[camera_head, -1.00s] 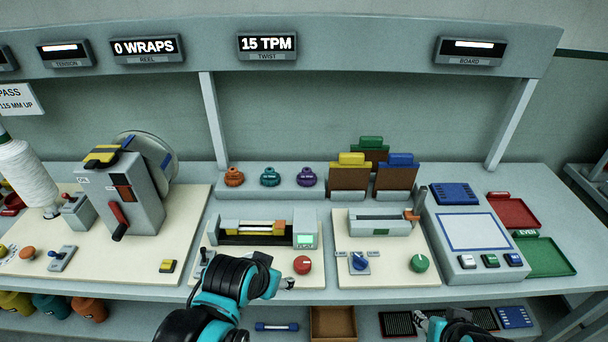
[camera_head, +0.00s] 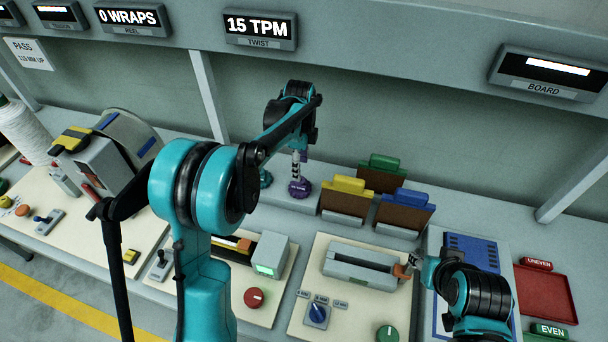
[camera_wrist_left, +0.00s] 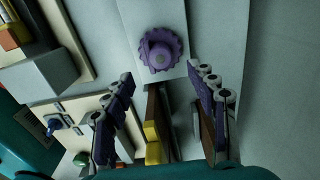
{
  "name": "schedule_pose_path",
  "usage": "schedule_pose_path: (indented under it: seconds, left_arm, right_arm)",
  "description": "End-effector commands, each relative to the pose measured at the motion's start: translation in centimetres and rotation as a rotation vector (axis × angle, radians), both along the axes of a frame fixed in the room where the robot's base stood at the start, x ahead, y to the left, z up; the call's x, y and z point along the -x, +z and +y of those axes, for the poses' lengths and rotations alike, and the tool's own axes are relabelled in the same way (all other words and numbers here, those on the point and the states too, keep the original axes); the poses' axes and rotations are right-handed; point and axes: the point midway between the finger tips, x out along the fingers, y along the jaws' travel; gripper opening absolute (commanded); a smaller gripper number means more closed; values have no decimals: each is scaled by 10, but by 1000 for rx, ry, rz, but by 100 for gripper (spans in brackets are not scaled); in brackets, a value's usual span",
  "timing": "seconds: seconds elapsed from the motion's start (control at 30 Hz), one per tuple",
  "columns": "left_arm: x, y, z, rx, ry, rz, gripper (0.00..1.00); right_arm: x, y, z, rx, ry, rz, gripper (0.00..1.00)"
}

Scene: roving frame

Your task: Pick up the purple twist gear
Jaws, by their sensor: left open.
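The purple twist gear (camera_head: 299,188) sits on the raised ledge at the back of the bench, right of a teal gear (camera_head: 265,179) that my left arm partly hides. My left gripper (camera_head: 298,160) is just above the purple gear, pointing down. In the left wrist view the purple gear (camera_wrist_left: 160,50) lies beyond the two fingers, which are spread apart and empty (camera_wrist_left: 165,105). My right gripper (camera_head: 412,262) is near the orange-tipped grey fixture at the right; its fingers are too small to read.
The twist unit with a red knob (camera_head: 254,298) is in front. A red tray (camera_head: 545,290) lies far right.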

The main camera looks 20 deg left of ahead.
Motion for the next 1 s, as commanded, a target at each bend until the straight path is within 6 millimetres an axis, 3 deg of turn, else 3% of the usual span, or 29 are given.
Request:
schedule_pose_path:
  seconds: [0.37, 0.6, 0.87, 1.0]
  left_arm:
    - [-2, -39, 1, 0, -12, 4, 57]
    - [-3, -75, 1, 0, -11, 3, 57]
    - [-3, -79, 1, 0, -10, 3, 57]
    - [-3, -79, 1, 0, -10, 3, 23]
  right_arm:
    - [0, -11, 0, 0, 0, 0, 40]
    - [0, -24, 0, 0, 0, 0, 40]
    - [0, -23, 0, 0, 0, 0, 40]
    - [0, -23, 0, 0, 0, 0, 40]
